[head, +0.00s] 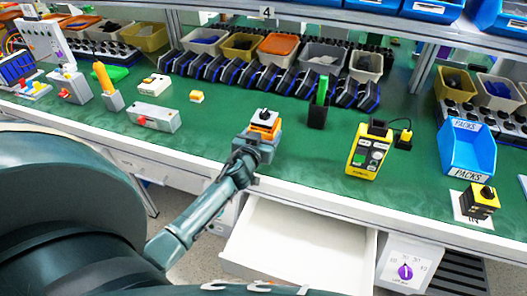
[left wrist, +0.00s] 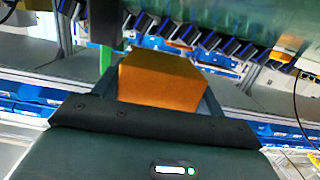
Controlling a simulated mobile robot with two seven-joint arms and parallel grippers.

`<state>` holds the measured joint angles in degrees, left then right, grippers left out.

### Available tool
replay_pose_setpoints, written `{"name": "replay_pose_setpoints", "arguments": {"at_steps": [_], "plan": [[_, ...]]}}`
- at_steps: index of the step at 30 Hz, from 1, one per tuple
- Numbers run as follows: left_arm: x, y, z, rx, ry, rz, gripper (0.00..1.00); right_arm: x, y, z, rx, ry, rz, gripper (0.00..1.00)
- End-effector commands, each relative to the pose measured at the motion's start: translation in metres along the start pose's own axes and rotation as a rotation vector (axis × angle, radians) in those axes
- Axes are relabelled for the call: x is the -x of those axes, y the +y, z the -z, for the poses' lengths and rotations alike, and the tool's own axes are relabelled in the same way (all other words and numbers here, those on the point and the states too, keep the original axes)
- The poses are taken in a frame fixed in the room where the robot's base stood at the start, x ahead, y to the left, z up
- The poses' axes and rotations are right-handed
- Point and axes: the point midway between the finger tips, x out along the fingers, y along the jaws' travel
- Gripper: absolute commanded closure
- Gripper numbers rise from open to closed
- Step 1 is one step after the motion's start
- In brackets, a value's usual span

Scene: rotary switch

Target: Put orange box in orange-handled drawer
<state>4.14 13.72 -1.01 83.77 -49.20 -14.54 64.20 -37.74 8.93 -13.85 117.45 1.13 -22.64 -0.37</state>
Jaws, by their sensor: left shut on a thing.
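My left gripper (head: 262,135) is shut on the orange box (head: 266,119), at the front edge of the green worktop. In the left wrist view the orange box (left wrist: 160,80) sits between the fingers. A dark knob-like part shows at the top of the box in the head view. A white drawer (head: 300,246) stands open below the worktop edge, to the lower right of the gripper. Its inside looks empty. Its handle is hidden from this view, so I cannot tell its colour. My right gripper is not in view.
A yellow control box (head: 369,152), a blue bin (head: 467,147) and a yellow-black switch (head: 481,201) stand to the right. A grey box with a red button (head: 153,118) stands to the left. Several bins line the back. A panel with a purple knob (head: 405,271) is beside the drawer.

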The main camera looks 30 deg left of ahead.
Motion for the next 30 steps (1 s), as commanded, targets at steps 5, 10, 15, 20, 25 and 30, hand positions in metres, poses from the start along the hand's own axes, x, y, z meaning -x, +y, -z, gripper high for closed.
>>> {"name": "replay_pose_setpoints", "arguments": {"at_steps": [5,10,15,20,25,30], "plan": [[-0.004,0.0,-0.02,0.001,0.002,0.0,0.51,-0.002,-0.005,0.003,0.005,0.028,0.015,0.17],[-0.008,0.001,-0.05,0.003,0.001,-0.001,0.51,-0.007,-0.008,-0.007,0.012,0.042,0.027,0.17],[-0.01,0.001,-0.059,0.001,0.004,-0.002,0.51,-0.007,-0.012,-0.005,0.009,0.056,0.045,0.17],[-0.009,0.001,-0.057,0.0,0.004,-0.002,0.51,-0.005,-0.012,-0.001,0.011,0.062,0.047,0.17],[-0.01,0.0,-0.061,0.001,0.003,-0.002,0.51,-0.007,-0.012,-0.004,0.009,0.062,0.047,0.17],[-0.01,0.0,-0.062,0.001,0.001,-0.001,0.21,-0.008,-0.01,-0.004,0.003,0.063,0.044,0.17]]}}
